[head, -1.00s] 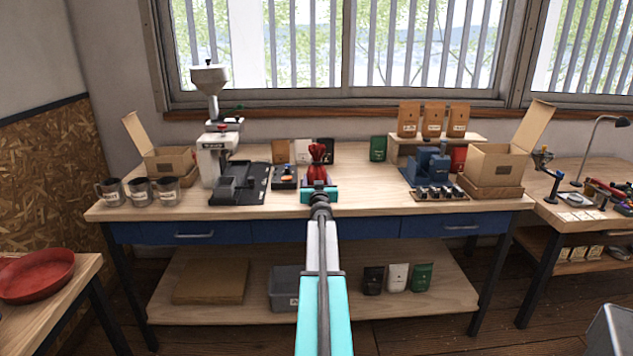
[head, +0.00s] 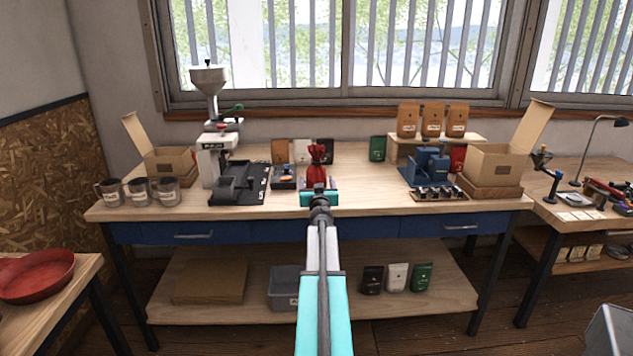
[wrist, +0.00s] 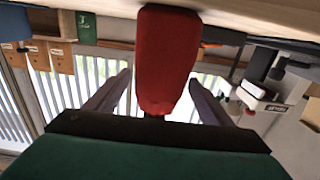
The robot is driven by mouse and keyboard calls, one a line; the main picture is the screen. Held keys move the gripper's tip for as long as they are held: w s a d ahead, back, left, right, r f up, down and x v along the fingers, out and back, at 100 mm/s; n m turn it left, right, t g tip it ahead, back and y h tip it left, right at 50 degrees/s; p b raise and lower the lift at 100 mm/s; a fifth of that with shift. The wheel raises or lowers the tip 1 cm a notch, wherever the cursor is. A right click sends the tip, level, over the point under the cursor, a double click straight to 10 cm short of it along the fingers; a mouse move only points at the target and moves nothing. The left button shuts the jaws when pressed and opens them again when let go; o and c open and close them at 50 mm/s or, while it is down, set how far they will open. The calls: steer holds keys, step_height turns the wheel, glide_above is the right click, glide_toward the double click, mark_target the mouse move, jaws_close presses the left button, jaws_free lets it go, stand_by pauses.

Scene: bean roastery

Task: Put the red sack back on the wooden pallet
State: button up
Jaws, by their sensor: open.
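The red sack (head: 316,172) with a tied neck stands upright on the main workbench, straight ahead of my arm. My gripper (head: 319,186) is level with it on the near side. In the wrist view, which is upside down, the red sack (wrist: 166,62) lies between the two spread fingers of my gripper (wrist: 159,78). A gap shows beside each finger, so the jaws are open and not closed on it. The sack's lower part is partly hidden by my gripper in the head view. I cannot make out a wooden pallet; what is under the sack is hidden.
A black scale tray (head: 284,178) and a grinder (head: 215,150) are left of the sack. White (head: 303,151) and black bags stand behind it. A blue machine (head: 428,165) and open carton (head: 497,163) are farther right. Bare workbench (head: 365,180) lies just right of it.

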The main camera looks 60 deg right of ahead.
steer(key=v, duration=0.9)
stand_by(0.3)
steer(key=shift+a, duration=0.1)
stand_by(0.5)
